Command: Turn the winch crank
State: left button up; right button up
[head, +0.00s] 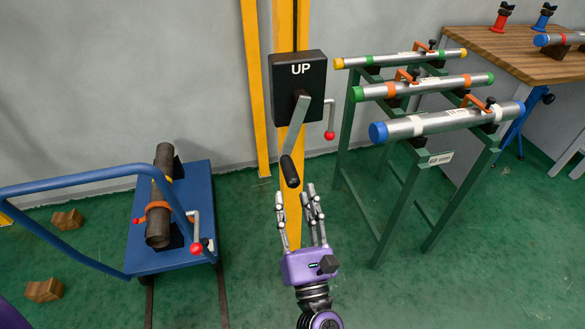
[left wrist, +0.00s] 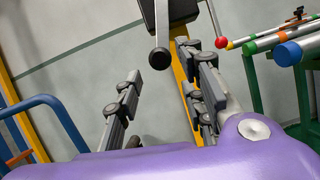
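The winch is a black box marked UP (head: 313,70) on a yellow post. Its grey crank arm (head: 296,125) hangs down to a black grip (head: 290,171). A small lever with a red ball (head: 330,134) sits at the box's right side. My left gripper (head: 297,192), with a purple body, is just below the grip, its fingers open and pointing up towards it. In the left wrist view the black grip (left wrist: 160,57) shows beyond the spread fingers (left wrist: 165,90), with nothing between them. My right gripper is not in view.
A blue cart (head: 140,240) with a dark pipe (head: 160,200) stands at the left. A green rack (head: 415,195) holding several capped pipes stands close at the right. A wooden bench (head: 495,50) is at the back right. Wooden blocks (head: 45,290) lie on the floor.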

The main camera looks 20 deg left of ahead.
aim_at(290, 179)
pick_arm(q)
jog(key=p+x, duration=0.1)
jog(key=x, duration=0.4)
jog(key=shift+w+a+r, duration=0.1)
jog(key=shift+w+r, duration=0.05)
jog(key=shift+r, duration=0.1)
jog(key=shift+w+a+r+p, duration=0.1)
jog(key=shift+w+a+p, duration=0.25)
jog(key=shift+w, duration=0.15)
grip_shut()
